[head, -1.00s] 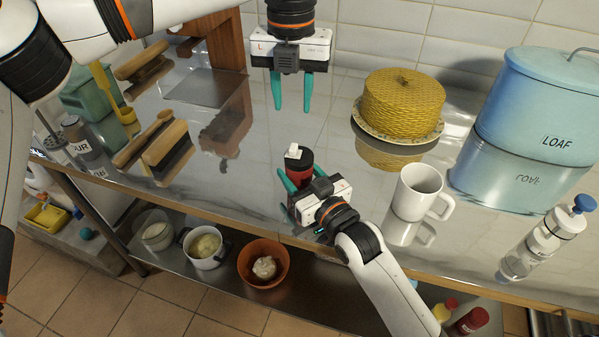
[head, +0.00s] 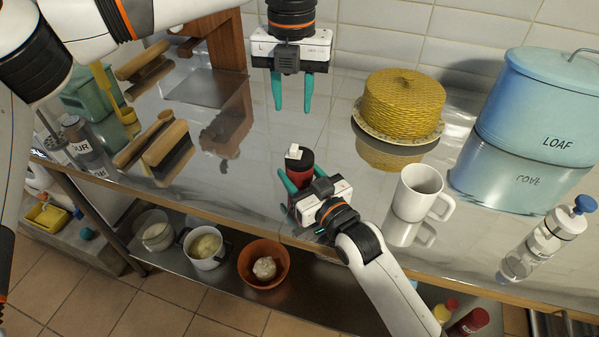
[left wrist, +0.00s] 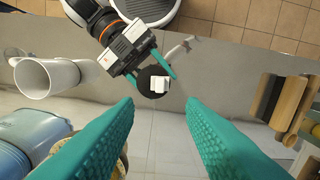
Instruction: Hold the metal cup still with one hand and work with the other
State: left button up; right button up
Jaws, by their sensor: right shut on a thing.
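A small dark red cup-like cylinder with a black top (head: 305,160) stands upright near the front edge of the steel counter. I cannot tell whether it is metal. A white block (head: 294,152) is at its top; in the left wrist view the block (left wrist: 159,86) shows over the dark round top (left wrist: 146,74). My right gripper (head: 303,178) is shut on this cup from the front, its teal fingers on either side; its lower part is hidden. My left gripper (head: 292,100) is open and empty, fingers pointing down, above and behind the cup.
A white mug (head: 416,192) stands right of my right gripper. A yellow woven cover (head: 403,100) on a plate, a blue LOAF bin (head: 540,115) and a bottle (head: 545,240) are further right. Wooden-handled brushes (head: 165,145) lie left. The counter (head: 250,185) between is clear.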

pick_arm(q)
jog(key=shift+f, duration=0.2)
jog(key=c, duration=0.6)
jog(key=shift+a+f+g+h, duration=0.1)
jog(key=shift+f+g+h, duration=0.15)
jog(key=shift+g+h, duration=0.35)
grip_shut()
jog(key=m+g+h, duration=0.1)
jog(key=g+h, duration=0.1)
jog(key=h, duration=0.3)
send_near(290, 152)
jog(key=d, duration=0.1)
jog(key=w+a+f+h, duration=0.25)
jog(key=a+h, duration=0.25)
jog(key=a, duration=0.6)
jog(key=shift+t, duration=0.3)
jog(key=shift+s+d+r+x, duration=0.2)
jog(key=shift+r+x, duration=0.15)
jog(key=shift+x, duration=1.85)
jog(key=shift+s+d+r+x, duration=0.15)
jog(key=shift+r+x, duration=0.25)
jog(key=shift+x, duration=1.75)
jog(key=shift+s+d+r+x, duration=0.1)
jog(key=shift+d+r+x, duration=0.25)
jog(key=shift+x, duration=1.85)
